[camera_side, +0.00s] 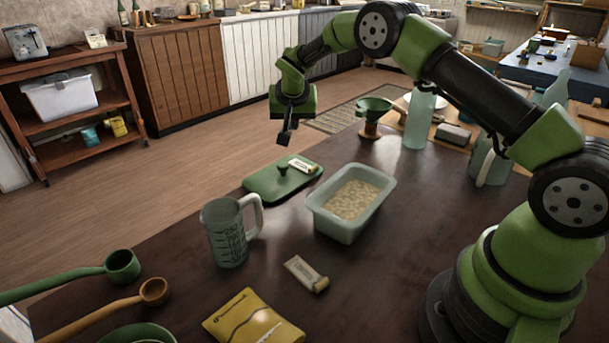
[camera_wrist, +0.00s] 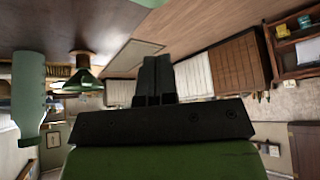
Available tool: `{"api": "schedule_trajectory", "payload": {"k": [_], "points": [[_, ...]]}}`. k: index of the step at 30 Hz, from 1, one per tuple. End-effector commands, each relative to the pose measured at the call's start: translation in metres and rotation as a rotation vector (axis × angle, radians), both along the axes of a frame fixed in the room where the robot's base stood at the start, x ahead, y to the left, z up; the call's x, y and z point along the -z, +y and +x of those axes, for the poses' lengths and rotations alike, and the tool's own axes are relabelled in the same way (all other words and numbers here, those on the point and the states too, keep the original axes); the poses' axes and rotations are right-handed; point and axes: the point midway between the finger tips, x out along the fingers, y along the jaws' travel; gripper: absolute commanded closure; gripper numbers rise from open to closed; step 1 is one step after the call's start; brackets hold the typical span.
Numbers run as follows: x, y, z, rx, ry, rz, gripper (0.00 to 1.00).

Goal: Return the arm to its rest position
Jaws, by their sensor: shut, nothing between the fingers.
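My green arm reaches from its base at the right across the top of the side view. My gripper (camera_side: 285,137) is shut and empty, held in the air above the far edge of the dark table (camera_side: 390,240). It hangs above and apart from a green lid (camera_side: 262,184) with a knob and a small label. In the wrist view my gripper (camera_wrist: 158,62) shows its two dark fingers together, with nothing between them.
An open tub (camera_side: 335,223) of pale contents stands near the lid. A measuring jug (camera_side: 228,245), a yellow packet (camera_side: 250,318) and two ladles (camera_side: 122,265) are nearer. A green funnel (camera_side: 373,106) and a bottle (camera_side: 419,118) stand behind. The wrist view also shows the funnel (camera_wrist: 82,78).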

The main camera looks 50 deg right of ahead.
Motion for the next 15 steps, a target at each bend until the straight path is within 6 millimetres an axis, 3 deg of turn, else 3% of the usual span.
{"api": "schedule_trajectory", "payload": {"k": [1,6,11,15], "points": [[-0.024,0.006,-0.005,-0.014,-0.011,0.010,1.00],[-0.096,0.030,-0.040,-0.079,-0.024,0.060,1.00],[-0.151,0.053,-0.088,-0.150,-0.041,0.107,1.00],[-0.185,0.073,-0.140,-0.216,-0.062,0.149,1.00]]}}
